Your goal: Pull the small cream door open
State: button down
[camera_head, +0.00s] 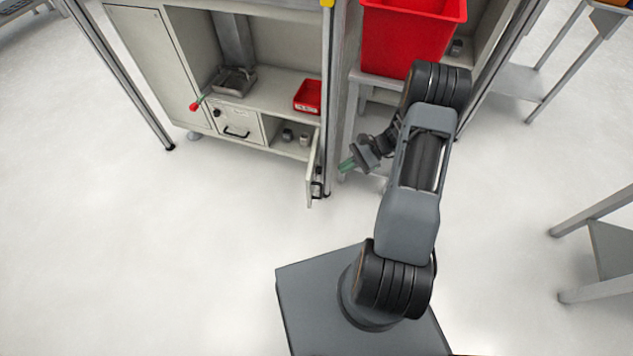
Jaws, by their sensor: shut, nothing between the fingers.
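The small cream door (313,172) hangs at the lower right of the cream cabinet (190,100). It stands swung out from the cabinet front and shows nearly edge-on. A black handle (318,186) is on its right-hand face. Behind it the lower compartment shows, with small grey items (296,137) inside. My gripper (347,165), with greenish fingertips, is just right of the door. It is shut and empty, and looks apart from the handle; the exact gap in depth cannot be told.
A closed drawer (238,121) with a black handle is left of the compartment. A red tray (308,96) and a grey metal tray (233,81) sit on the shelf above. A red bin (411,35) stands behind my arm. The floor in front is clear.

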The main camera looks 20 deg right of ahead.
jog(key=s+d+f+m+t+y, duration=0.1)
jog(key=d+f+m+t+y, duration=0.3)
jog(key=f+m+t, duration=0.6)
jog(key=w+a+f, duration=0.1)
jog(key=w+a, duration=0.1)
jog(key=a, duration=0.4)
jog(key=w+a+f+n+g+b, duration=0.1)
jog(key=w+a+f, duration=0.1)
jog(key=a, duration=0.3)
jog(key=shift+w+a+g+h, duration=0.3)
jog(key=shift+w+a+h, duration=0.1)
jog(key=shift+w, duration=0.45)
